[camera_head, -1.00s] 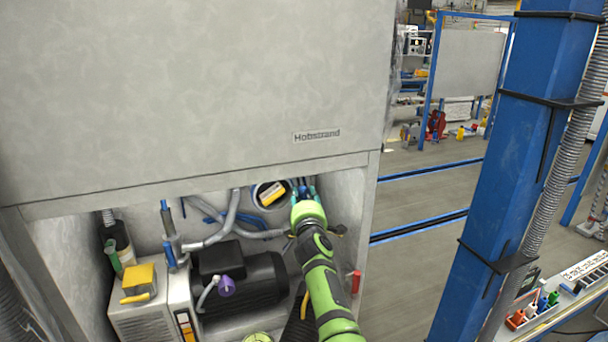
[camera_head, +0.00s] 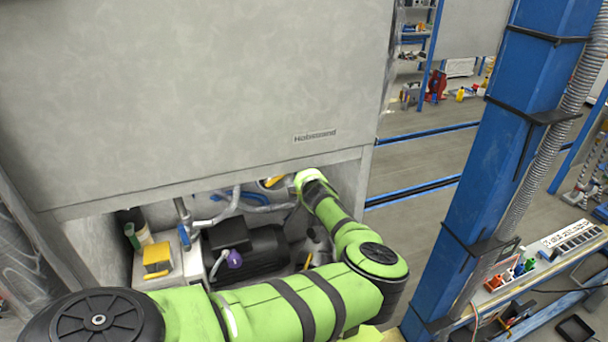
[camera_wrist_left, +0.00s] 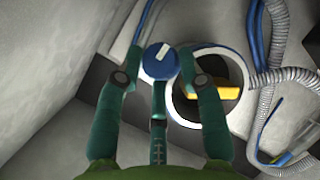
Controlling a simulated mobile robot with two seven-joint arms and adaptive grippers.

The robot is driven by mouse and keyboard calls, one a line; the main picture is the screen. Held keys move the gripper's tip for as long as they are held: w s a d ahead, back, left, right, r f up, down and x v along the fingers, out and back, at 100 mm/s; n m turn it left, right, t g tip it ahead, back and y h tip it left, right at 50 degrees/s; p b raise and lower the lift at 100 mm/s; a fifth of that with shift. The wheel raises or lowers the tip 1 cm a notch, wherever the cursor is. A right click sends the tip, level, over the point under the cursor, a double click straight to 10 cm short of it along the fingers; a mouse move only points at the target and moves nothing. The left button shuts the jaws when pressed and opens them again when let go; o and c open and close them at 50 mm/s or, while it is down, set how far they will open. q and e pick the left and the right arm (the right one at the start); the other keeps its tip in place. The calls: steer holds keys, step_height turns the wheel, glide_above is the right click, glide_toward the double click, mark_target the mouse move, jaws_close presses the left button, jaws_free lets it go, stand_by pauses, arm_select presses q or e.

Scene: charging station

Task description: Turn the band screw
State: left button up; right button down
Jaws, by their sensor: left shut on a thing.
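In the left wrist view a round blue knob with a white mark, which looks like the band screw (camera_wrist_left: 159,63), sits beside a white ring-shaped band (camera_wrist_left: 238,67) around a dark opening. My left gripper (camera_wrist_left: 160,70) is shut on this knob, with its dark green fingers on both sides of it and one below. In the head view my left arm comes in from the lower left, and its wrist reaches under the cabinet's upper panel. The fingers and the knob are hidden there. My right gripper is in neither current view.
The grey cabinet panel (camera_head: 200,90) overhangs the niche. Inside are a black motor (camera_head: 255,250) with a purple knob (camera_head: 234,259), a yellow box (camera_head: 157,257) and grey hoses (camera_wrist_left: 266,98). A blue column (camera_head: 480,170) stands at the right, with open floor between.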

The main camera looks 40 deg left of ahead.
arm_select(q)
steer(key=shift+f, duration=0.2)
steer(key=o, duration=1.1)
steer(key=shift+c, duration=0.2)
